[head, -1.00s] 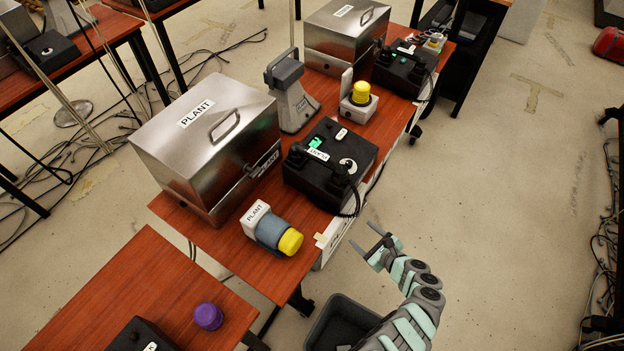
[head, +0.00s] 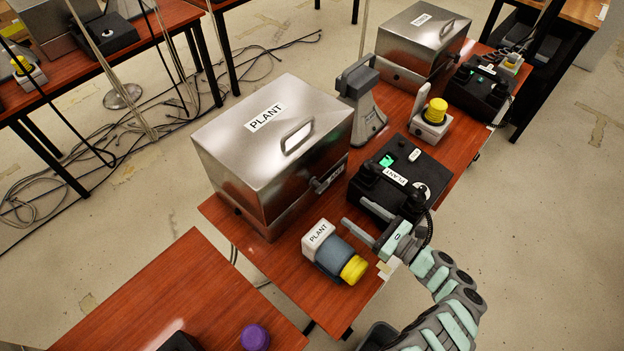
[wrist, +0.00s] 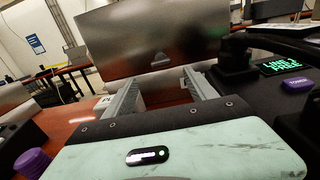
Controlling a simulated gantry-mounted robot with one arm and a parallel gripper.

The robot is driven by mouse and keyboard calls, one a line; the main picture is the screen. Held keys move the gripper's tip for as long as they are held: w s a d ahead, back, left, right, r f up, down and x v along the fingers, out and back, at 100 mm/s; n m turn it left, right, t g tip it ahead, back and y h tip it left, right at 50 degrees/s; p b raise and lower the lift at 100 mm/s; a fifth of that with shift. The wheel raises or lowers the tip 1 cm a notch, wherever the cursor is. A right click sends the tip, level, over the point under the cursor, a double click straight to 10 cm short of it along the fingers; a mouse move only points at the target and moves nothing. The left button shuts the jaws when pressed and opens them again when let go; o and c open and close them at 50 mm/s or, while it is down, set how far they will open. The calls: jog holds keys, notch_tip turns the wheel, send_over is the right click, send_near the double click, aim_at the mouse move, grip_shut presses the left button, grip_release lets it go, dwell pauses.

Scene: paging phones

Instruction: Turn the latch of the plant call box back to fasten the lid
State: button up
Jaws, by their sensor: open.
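The plant call box (head: 225,150) is a steel box with a shut lid, a PLANT label and a loop handle on top. Its latch (head: 318,185) is a small dark piece on the front face; its exact angle is hard to tell. In the wrist view the box front (wrist: 190,35) fills the upper middle, with a small dark fitting (wrist: 160,58) that looks like the latch. My gripper (head: 353,211) is open and empty, in front of the box and apart from it. Its fingers (wrist: 160,88) point towards the box front.
A black PLANT phone (head: 430,170) stands close to the right of my gripper. A grey horn-like unit (head: 365,110) stands behind. A purple knob (head: 254,338) is on the nearer table.

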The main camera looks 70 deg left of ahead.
aim_at(325, 190)
jog(key=x, duration=1.1)
jog(key=shift+f+p, duration=0.1)
jog(key=shift+p, duration=0.3)
jog(key=shift+w, duration=0.1)
jog(key=shift+c, duration=0.5)
jog(key=c, duration=1.3)
